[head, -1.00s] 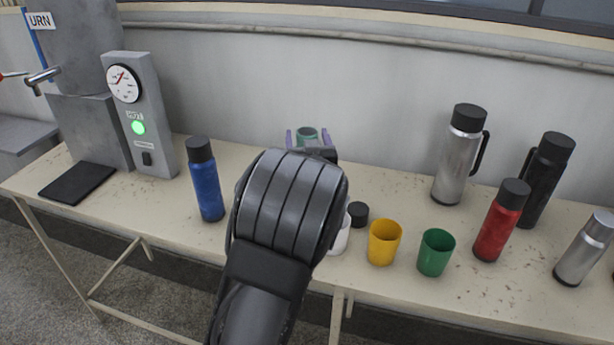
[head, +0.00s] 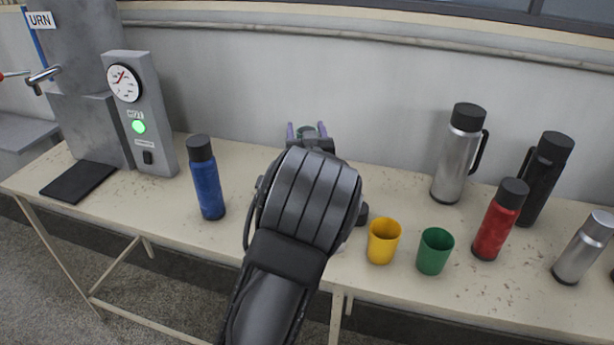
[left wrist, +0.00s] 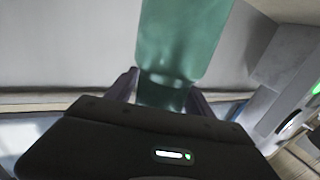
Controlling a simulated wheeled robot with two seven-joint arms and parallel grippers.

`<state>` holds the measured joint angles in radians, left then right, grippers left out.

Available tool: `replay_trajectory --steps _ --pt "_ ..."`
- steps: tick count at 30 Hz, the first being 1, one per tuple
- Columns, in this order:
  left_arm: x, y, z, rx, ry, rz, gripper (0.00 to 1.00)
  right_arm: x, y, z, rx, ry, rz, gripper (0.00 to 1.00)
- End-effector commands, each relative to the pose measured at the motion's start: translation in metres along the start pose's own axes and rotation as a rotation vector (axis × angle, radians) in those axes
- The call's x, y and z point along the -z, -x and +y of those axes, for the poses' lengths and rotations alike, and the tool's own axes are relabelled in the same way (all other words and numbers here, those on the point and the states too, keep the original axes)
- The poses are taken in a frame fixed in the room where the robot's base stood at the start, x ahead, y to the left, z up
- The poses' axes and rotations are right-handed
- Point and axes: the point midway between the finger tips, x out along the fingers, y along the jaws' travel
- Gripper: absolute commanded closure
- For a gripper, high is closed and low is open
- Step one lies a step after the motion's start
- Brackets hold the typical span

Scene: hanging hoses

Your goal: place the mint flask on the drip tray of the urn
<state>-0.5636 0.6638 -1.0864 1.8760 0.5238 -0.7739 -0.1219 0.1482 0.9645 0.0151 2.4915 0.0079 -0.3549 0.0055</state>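The mint flask (head: 307,132) shows only as a small teal patch between the fingers of my left gripper (head: 306,130); my wrist hides the rest. In the left wrist view the translucent mint flask (left wrist: 180,45) fills the upper middle, its narrower end between the two fingers, which appear to touch its sides. The grey urn (head: 88,60) stands at the far left with a metal tap (head: 43,75). Its black drip tray (head: 78,182) lies empty on the bench below the tap. My right gripper is out of view.
A blue bottle (head: 206,180) stands between my arm and the urn's gauge box (head: 140,110). To the right are a yellow cup (head: 383,241), a green cup (head: 434,251), a silver jug (head: 457,155), a red bottle (head: 500,222), a black jug (head: 544,180) and a steel bottle (head: 583,250).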

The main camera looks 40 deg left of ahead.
Motion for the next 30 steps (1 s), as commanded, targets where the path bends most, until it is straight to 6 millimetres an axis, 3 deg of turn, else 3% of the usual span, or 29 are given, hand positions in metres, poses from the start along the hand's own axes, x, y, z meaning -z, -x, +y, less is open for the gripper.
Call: replay_trajectory --steps 21,30 --pt "0.0001 0.0000 -0.0001 0.000 0.000 0.000 0.99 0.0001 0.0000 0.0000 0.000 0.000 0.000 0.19" --pt "0.0001 0.0000 0.0000 0.000 0.000 0.000 1.00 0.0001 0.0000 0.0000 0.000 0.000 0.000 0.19"
